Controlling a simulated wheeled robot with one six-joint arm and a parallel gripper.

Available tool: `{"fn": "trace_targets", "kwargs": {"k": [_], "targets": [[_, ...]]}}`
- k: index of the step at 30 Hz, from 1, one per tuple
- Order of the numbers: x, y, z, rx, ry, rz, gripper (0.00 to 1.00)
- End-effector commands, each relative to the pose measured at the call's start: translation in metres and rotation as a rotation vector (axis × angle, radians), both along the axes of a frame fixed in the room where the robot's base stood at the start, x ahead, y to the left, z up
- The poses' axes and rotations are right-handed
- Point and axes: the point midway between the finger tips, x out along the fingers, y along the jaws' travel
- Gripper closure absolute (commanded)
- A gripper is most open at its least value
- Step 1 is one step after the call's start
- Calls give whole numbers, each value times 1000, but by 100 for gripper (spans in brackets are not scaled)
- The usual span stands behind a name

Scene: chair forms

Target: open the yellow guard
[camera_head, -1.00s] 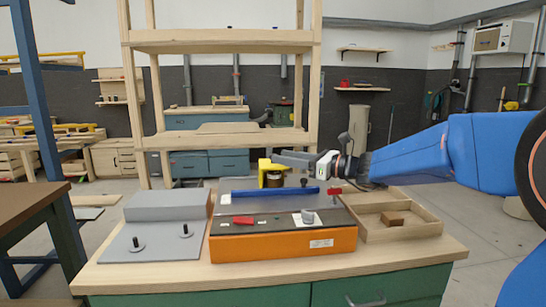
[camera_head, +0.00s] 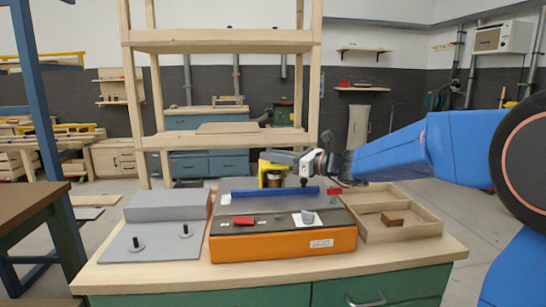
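The yellow guard (camera_head: 263,176) stands at the back of the orange machine (camera_head: 284,244), behind its blue bar (camera_head: 274,194). Only part of the guard shows, because my gripper (camera_head: 265,158) is in front of its upper part. A dark round part (camera_head: 274,180) shows beside the yellow. My gripper reaches in from the right and points left, its tip at the guard's top. I cannot tell whether it touches the guard. The fingers are too small and edge-on to see if they are open or shut.
A grey plate with two black pegs (camera_head: 137,245) and a grey block (camera_head: 167,204) lie on the bench at left. A wooden tray (camera_head: 420,232) with a brown block (camera_head: 392,219) is at right. A wooden shelf frame (camera_head: 220,41) rises behind the bench.

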Motion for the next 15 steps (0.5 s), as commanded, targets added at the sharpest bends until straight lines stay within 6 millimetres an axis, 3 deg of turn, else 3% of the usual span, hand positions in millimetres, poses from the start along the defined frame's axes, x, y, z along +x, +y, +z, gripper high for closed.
{"fn": "trace_targets", "kwargs": {"k": [5, 15], "targets": [[0, 8, 0, -1, -1, 2, 100], [-2, 63, 0, 0, -1, 4, 100]]}}
